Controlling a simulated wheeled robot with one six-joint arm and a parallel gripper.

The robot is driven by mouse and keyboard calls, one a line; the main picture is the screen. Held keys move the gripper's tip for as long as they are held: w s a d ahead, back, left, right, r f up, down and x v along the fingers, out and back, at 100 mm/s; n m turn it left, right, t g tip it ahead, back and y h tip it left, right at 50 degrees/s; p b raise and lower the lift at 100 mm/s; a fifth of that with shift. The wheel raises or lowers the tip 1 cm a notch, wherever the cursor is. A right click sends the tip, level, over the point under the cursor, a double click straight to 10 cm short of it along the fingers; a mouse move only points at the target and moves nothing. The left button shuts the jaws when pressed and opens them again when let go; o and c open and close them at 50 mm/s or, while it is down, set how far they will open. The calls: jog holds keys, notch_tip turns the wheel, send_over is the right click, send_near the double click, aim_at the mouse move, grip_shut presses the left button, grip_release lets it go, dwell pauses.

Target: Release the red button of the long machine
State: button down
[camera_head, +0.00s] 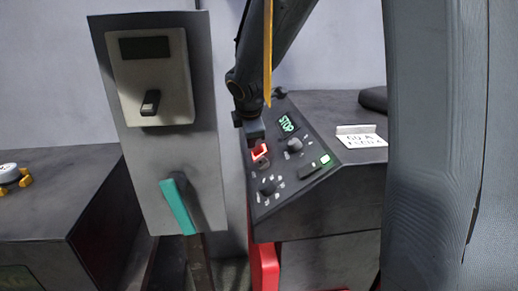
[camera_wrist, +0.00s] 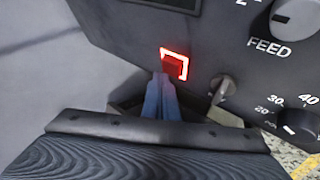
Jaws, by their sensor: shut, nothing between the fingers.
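The red button (camera_head: 259,151) sits on the sloping dark control panel (camera_head: 318,153) of the long machine, with a brightly lit red frame around it. In the wrist view the red button (camera_wrist: 173,66) is just beyond my fingertips. My gripper (camera_head: 256,138) is shut and empty, its tip right at the button's upper edge in the head view. In the wrist view my gripper (camera_wrist: 162,80) shows two blue-grey fingers together, just below the button. I cannot tell whether the fingertips touch it. The gripper hides part of the button's surroundings in the head view.
Dark knobs (camera_head: 294,145) and a green lit STOP display (camera_head: 287,123) are close by on the panel. A grey upright box with a teal lever (camera_head: 178,206) stands to the left. A white sign (camera_head: 361,140) lies on the machine top at right.

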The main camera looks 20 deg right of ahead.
jog(key=shift+d+f, duration=0.1)
jog(key=shift+f, duration=0.05)
dwell(0.5)
jog(key=shift+d+f, duration=0.2)
jog(key=shift+f, duration=0.1)
dwell(0.5)
jog(key=shift+a+r+p, duration=0.25)
jog(key=shift+r+p, duration=0.05)
jog(key=shift+r, duration=0.15)
jog(key=a+r+p, duration=0.3)
jog(key=r, duration=0.1)
jog(key=shift+w+a+r, duration=0.35)
jog(key=shift+w, duration=0.05)
dwell(0.4)
